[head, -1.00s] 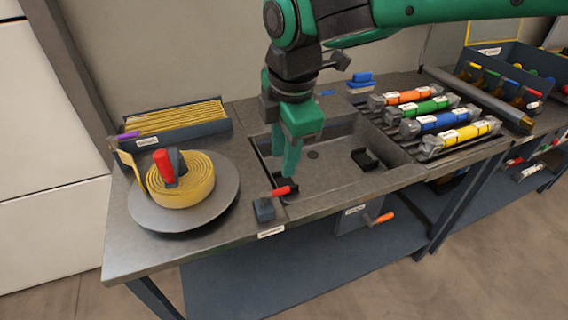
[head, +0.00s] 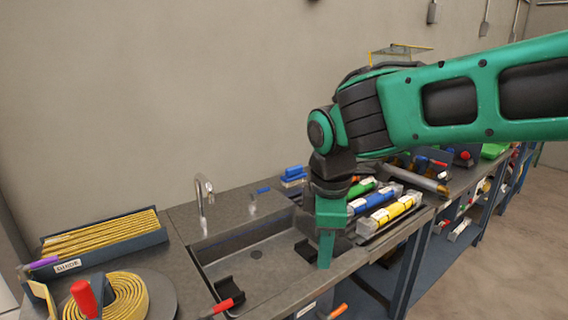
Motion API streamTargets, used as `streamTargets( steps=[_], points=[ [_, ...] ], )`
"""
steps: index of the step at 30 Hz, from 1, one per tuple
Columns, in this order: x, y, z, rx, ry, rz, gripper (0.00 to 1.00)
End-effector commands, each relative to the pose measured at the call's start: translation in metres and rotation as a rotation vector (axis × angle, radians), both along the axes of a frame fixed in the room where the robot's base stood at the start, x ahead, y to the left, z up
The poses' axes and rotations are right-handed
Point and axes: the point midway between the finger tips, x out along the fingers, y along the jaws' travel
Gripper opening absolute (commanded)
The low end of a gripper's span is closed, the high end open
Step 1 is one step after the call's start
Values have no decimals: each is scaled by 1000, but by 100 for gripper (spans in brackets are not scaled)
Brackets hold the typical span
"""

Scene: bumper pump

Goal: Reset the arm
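My gripper (head: 325,262) is green and points down at the right front edge of the sink basin (head: 225,271). Its fingers overlap from this side, so their gap is hidden. I see nothing hanging from it. My arm reaches in from the right at the top of the picture.
A tap (head: 203,193) stands behind the basin. Coloured tubes (head: 388,212) lie in a rack right of my gripper. A yellow coil (head: 118,298) sits on a round plate at the lower left, below a tray (head: 110,252) of yellow strips. A red-handled lever (head: 222,306) is in front of the basin.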

Motion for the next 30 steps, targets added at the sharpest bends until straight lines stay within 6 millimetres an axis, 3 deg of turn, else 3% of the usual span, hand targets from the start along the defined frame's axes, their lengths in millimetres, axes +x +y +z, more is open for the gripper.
streamTargets(
  steps=[1, 3, 8, 12, 15, 21, 25, 30],
  points=[
    [2, -37, -1, 3, 2, -135, 32],
    [-1, -83, -5, 11, 9, -324, 32],
    [-29, -183, -16, 39, 25, -781, 32],
    [-77, -259, -31, 79, 44, -1214, 32],
    [-118, -297, -44, 111, 63, -1509, 32],
    [-179, -329, -64, 165, 96, -1912, 32],
    [-194, -334, -70, 179, 107, -2015, 32],
    [-196, -334, -70, 181, 109, -2031, 32]
  ],
)
